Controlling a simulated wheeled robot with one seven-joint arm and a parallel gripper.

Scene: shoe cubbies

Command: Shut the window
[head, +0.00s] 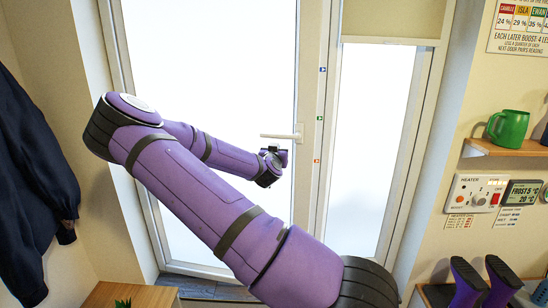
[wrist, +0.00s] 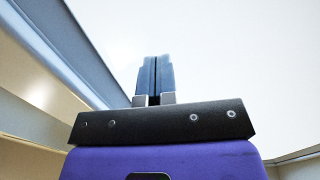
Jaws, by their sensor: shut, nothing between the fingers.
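The tall white-framed window (head: 300,60) fills the middle of the head view, with a wide left pane (head: 215,60) and a narrower right pane (head: 368,130). A pale lever handle (head: 283,136) sticks out level to the left from the middle upright. I cannot tell whether the window stands ajar. My gripper (head: 275,150) is just below the handle in the picture, and whether it touches is unclear. In the wrist view its fingers (wrist: 155,78) are together and empty, pointing at bright white, with a frame along the left. My arm hides the lower left pane.
A dark coat (head: 30,180) hangs at the left above a wooden surface (head: 130,295). At the right are a shelf with a green mug (head: 509,127), a heater panel (head: 476,193) and purple boots (head: 485,283). A blind (head: 390,18) covers the right pane's top.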

